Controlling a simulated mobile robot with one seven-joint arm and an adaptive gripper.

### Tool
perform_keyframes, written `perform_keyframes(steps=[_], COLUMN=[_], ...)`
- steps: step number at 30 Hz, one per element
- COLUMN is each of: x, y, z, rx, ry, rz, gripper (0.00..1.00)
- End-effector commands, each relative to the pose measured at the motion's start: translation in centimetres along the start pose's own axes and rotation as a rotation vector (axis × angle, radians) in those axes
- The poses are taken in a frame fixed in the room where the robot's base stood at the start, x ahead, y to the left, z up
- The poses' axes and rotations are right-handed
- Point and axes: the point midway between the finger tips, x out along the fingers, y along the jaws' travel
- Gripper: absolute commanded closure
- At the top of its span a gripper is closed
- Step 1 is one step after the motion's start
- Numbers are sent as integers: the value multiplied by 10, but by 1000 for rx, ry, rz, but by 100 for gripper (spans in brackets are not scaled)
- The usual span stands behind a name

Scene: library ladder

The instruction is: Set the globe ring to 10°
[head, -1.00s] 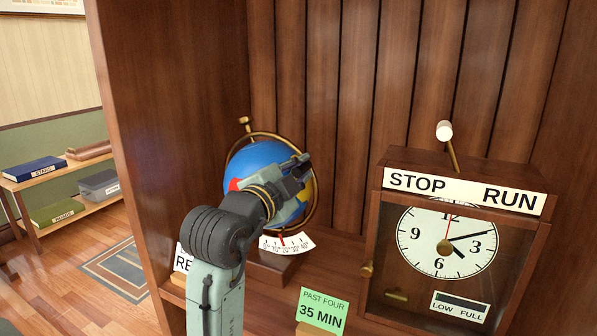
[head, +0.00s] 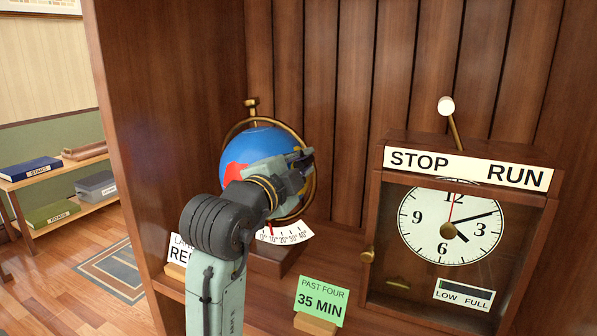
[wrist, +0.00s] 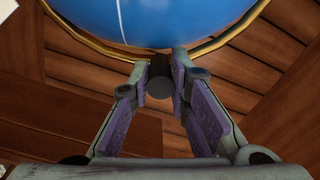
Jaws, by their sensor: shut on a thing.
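The blue globe (head: 256,146) sits in a brass ring (head: 311,188) on a wooden base (head: 270,262) inside the wooden alcove. A white scale (head: 290,235) on the base runs from 0° to 40°. The red pointer (head: 271,229) stands near the 10° mark; the exact reading is too small to tell. My gripper (head: 302,162) is at the right side of the ring, covering part of the globe. In the wrist view, my gripper (wrist: 163,76) is shut on a dark round knob (wrist: 160,86) at the ring, with the globe just beyond.
A clock case (head: 455,230) with a STOP/RUN plate (head: 468,168) and a lever (head: 450,120) stands at the right. A green "35 MIN" card (head: 321,301) stands in front. A partly hidden white card (head: 181,250) is left of the base. The alcove's side wall is close at left.

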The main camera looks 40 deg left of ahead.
Motion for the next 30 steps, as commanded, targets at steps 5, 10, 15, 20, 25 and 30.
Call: perform_keyframes(steps=[5,10,15,20,25,30], x=[0,0,0,0,0,-8], y=[1,1,0,0,0,0], z=[1,1,1,1,0,1], rx=[2,1,2,2,3,2], ry=[-3,-3,-3,-2,-1,-2], rz=[4,4,2,2,2,0], gripper=[100,80,69,62,62,62])
